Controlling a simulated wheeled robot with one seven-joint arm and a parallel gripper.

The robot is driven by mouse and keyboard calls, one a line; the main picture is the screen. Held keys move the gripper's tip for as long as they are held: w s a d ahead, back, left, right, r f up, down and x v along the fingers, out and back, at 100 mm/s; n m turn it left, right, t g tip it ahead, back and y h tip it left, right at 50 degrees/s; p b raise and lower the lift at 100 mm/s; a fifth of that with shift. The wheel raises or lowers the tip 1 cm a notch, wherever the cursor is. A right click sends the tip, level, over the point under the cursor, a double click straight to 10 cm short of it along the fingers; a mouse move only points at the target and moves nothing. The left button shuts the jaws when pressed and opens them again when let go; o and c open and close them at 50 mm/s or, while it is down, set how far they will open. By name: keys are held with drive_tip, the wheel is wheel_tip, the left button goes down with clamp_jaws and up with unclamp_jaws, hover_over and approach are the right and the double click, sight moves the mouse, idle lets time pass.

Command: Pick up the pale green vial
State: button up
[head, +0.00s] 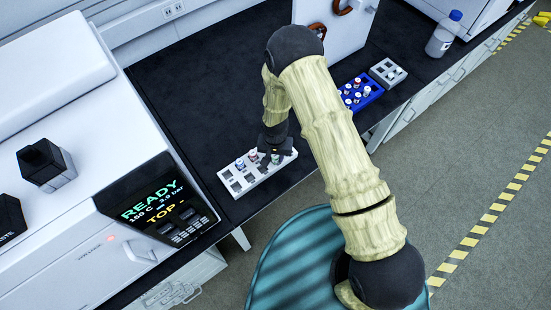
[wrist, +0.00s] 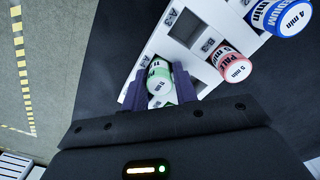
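The pale green vial (wrist: 157,76) stands at the white rack (wrist: 168,47), near the row marked A-4, in the wrist view. Its labelled end faces the camera and is partly covered by my gripper (wrist: 160,88). The gripper's two dark fingers flank the vial closely, one on each side. I cannot tell whether they press on it or whether a thin gap is left. In the head view my gripper (head: 275,147) is low over the right part of the rack (head: 234,187), and the green vial (head: 276,158) shows just under it.
A pink vial (wrist: 235,65) and a blue vial (wrist: 289,17) stand in the same rack, to the right in the wrist view. A blue rack of vials (head: 358,94) and a grey rack (head: 388,72) lie farther right. The machine with the READY screen (head: 155,203) is left.

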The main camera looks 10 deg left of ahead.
drive_tip(key=c, duration=0.5)
wheel_tip(320, 180, up, 10)
drive_tip(key=b, duration=0.2)
drive_tip(key=shift+b, duration=0.35)
drive_tip(key=shift+d, duration=0.1)
idle(0.4)
